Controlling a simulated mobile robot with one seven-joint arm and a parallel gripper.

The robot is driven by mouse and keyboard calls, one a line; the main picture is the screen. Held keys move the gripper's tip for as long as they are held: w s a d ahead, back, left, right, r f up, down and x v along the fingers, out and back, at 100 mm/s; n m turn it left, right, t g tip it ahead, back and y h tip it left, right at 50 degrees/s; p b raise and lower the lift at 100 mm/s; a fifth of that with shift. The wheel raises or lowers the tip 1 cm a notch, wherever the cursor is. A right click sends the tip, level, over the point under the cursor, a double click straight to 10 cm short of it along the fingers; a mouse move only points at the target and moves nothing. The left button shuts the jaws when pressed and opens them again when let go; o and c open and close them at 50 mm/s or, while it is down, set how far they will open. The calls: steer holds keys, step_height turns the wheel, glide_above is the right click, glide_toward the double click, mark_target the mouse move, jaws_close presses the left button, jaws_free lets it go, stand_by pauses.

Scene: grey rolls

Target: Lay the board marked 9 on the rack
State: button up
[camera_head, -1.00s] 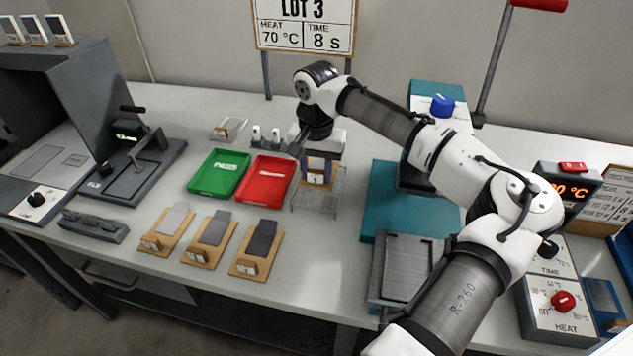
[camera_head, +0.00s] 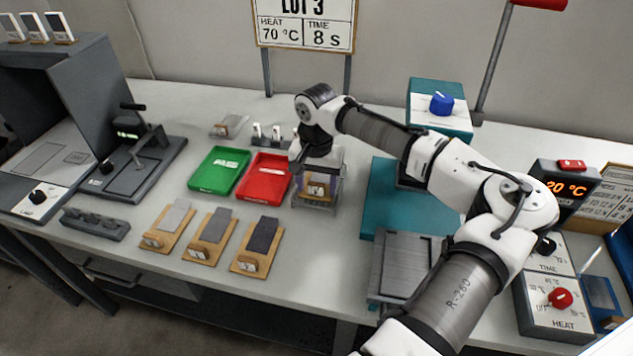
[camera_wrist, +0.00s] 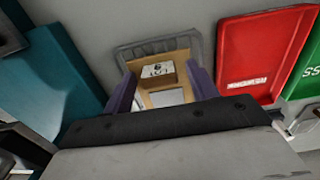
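The board (camera_wrist: 154,74) is a light wooden piece with a white-labelled block; the label is too small to read surely. In the wrist view it lies between the two purple fingers of my gripper (camera_wrist: 163,90), which appear closed on its sides. The rack (camera_head: 314,207) is a small wire frame right of the red tray. My gripper (camera_head: 316,183) is low over it, with the board (camera_head: 317,190) at the rack's top. The rack's grey rim (camera_wrist: 130,50) shows around the board's far end. I cannot tell whether the board rests on the rack.
A red tray (camera_head: 265,178) and a green tray (camera_head: 219,171) stand just left of the rack. Three wooden boards with grey strips (camera_head: 257,248) lie in front of them. A teal press (camera_head: 390,215) stands to the right. Bench space in front of the rack is clear.

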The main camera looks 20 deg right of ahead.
step_height(320, 180, up, 12)
steer(key=b, duration=0.2)
steer(key=shift+r, duration=0.15)
stand_by(0.4)
steer(key=shift+s, duration=0.1)
